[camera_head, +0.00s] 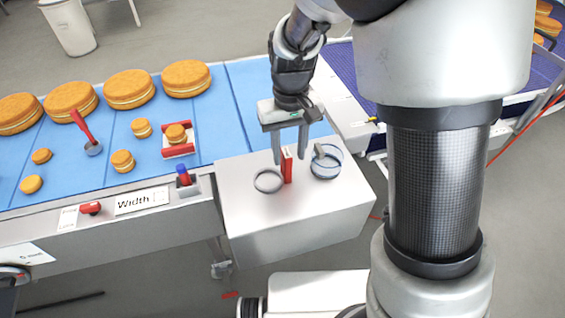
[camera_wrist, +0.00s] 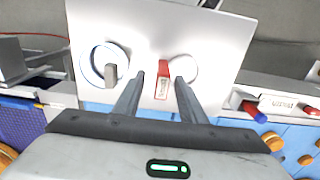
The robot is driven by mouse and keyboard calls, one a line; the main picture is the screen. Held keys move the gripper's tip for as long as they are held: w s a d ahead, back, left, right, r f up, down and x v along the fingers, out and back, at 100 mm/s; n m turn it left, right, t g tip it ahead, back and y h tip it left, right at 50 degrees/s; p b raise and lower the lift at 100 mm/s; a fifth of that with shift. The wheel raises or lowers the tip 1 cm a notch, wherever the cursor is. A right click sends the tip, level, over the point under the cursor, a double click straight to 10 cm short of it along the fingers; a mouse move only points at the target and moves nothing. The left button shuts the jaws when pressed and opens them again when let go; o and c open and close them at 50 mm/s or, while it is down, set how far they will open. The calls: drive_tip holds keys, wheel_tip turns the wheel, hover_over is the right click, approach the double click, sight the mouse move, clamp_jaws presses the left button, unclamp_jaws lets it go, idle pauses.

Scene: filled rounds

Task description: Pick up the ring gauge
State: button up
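A thin grey ring (camera_head: 268,181), which looks like the ring gauge, lies flat on the white table. In the wrist view the ring (camera_wrist: 184,68) is right of centre, partly behind the right finger. My gripper (camera_head: 289,160) points down with its fingers apart and nothing held. In the wrist view my gripper (camera_wrist: 160,76) has its fingertips on either side of a small upright red block (camera_wrist: 162,68), with gaps visible. I cannot tell the fingertips' exact height. The ring is beside the left finger in the head view, outside the grip.
A round dark-rimmed clear dish (camera_head: 326,174) with a grey block (camera_head: 320,151) stands right of the red block. A blue conveyor (camera_head: 225,130) carries several sandwich cakes (camera_head: 187,77) and a red-handled tool (camera_head: 82,125). The white table (camera_head: 290,225) is clear at its front.

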sight(271, 169)
drive_tip(key=shift+w+a+f, duration=0.15)
drive_tip(key=shift+f, duration=1.2)
drive_tip(key=shift+w+a+f, duration=0.1)
drive_tip(key=shift+a+f, duration=0.05)
drive_tip(key=shift+f, duration=1.2)
clamp_jaws()
